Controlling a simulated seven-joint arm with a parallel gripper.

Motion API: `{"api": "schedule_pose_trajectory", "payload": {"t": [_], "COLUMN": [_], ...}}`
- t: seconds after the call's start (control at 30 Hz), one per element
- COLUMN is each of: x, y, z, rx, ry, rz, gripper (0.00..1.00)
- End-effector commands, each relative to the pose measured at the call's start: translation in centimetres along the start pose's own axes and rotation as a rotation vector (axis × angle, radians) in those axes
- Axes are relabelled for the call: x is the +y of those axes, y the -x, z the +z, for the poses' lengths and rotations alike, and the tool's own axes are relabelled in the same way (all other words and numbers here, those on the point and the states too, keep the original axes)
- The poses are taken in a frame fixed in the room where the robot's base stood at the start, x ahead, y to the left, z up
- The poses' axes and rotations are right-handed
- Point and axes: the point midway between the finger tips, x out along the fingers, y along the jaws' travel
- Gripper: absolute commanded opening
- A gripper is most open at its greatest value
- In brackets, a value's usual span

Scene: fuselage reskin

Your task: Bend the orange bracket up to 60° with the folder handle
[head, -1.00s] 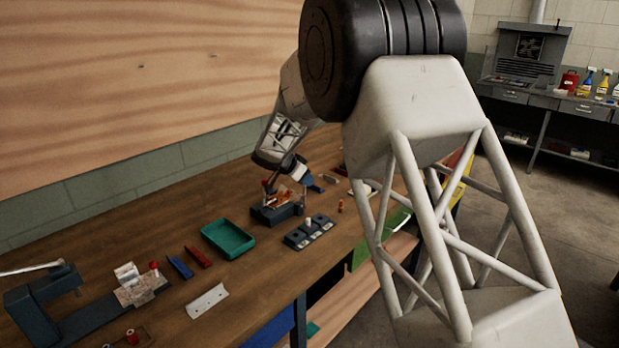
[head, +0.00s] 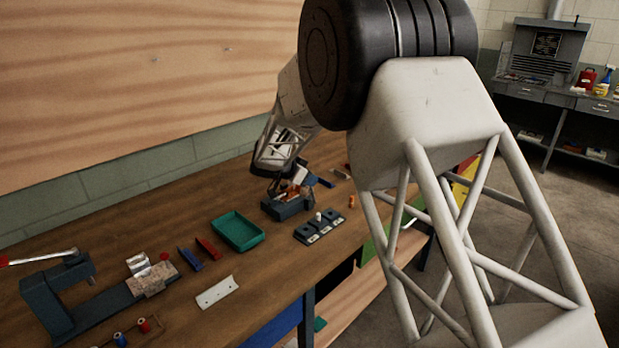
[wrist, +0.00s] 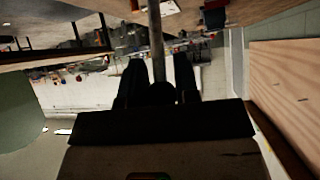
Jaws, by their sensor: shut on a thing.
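The folder (head: 283,210) is a small blue-grey block on the workbench in the head view. The orange bracket (head: 291,194) shows as a small orange patch on top of it; its bend angle is too small to read. My gripper (wrist: 157,85) is shut on the folder handle (wrist: 156,40), a grey rod that runs up between the two dark fingers in the wrist view. In the head view my wrist hangs just above the folder and partly covers it, so the fingers and the handle's grip are hidden there.
A green tray (head: 238,232) and a dark block with several sockets (head: 318,228) stand near the folder. The bench's front edge is close on the right.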

Motion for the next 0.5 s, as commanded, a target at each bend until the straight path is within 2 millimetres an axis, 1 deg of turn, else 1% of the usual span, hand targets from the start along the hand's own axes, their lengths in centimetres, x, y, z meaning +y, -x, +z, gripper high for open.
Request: {"api": "schedule_pose_trajectory", "payload": {"t": [0.33, 0.37, 0.4, 0.47, 0.5], "x": [0.07, 0.07, 0.07, 0.06, 0.06], "y": [-0.01, -0.01, -0.01, -0.01, -0.01], "z": [0.25, 0.26, 0.25, 0.23, 0.2], "rx": [-0.002, -0.002, -0.002, -0.002, -0.002], "ry": [0.002, 0.002, 0.002, 0.002, 0.002], "rz": [0.001, 0.001, 0.001, 0.001, 0.001], "gripper": [0.0, 0.33, 0.4, 0.49, 0.49]}}
